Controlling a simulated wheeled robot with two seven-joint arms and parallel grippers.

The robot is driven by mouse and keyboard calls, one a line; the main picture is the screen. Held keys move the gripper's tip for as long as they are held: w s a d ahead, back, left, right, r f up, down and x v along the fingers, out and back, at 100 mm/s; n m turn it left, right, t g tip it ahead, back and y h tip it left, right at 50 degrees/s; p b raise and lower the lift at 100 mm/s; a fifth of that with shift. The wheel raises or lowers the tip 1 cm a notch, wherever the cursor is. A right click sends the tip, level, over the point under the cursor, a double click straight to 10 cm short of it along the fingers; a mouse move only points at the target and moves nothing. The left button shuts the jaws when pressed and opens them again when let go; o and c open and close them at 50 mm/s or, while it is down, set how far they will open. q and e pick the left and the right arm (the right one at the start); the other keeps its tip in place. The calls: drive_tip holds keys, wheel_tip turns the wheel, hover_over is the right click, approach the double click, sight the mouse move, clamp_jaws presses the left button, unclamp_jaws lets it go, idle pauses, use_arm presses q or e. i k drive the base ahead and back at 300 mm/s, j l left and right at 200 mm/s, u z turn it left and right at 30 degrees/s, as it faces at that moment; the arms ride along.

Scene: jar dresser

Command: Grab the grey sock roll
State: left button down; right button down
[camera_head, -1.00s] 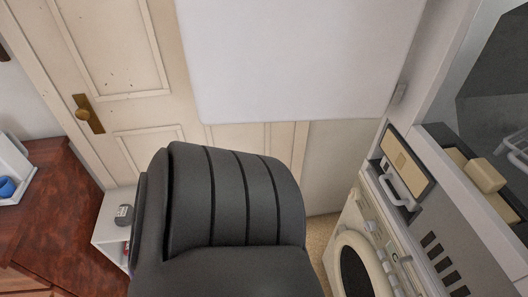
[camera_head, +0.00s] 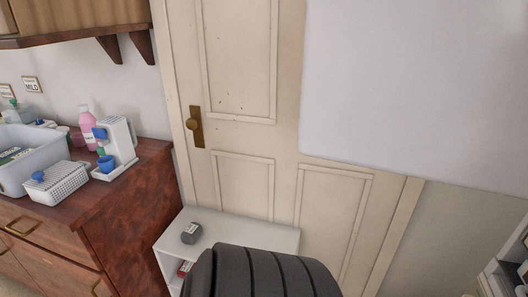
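A small grey roll (camera_head: 190,233), which looks like the grey sock roll, sits on top of a low white cabinet (camera_head: 240,235), near its left end. The cabinet stands against the cream door. Neither of my grippers shows in the head view, so I cannot see whether they are open or shut.
A dark grey ribbed padded object (camera_head: 275,272) stands in front of the white cabinet and hides part of it. A reddish wooden dresser (camera_head: 135,210) on the left bears a grey bin (camera_head: 30,160), a white basket (camera_head: 58,184) and a pink bottle (camera_head: 87,125). A red item lies inside the cabinet.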

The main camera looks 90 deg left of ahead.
sight(190, 235)
drive_tip(key=u, duration=0.45)
drive_tip(key=i+l+u, duration=0.1)
drive_tip(key=u, duration=0.8)
drive_tip(key=l+u, duration=0.1)
drive_tip(key=u, duration=0.35)
drive_tip(key=l+u, duration=0.1)
drive_tip(key=u, duration=0.35)
drive_tip(key=i+l, duration=0.05)
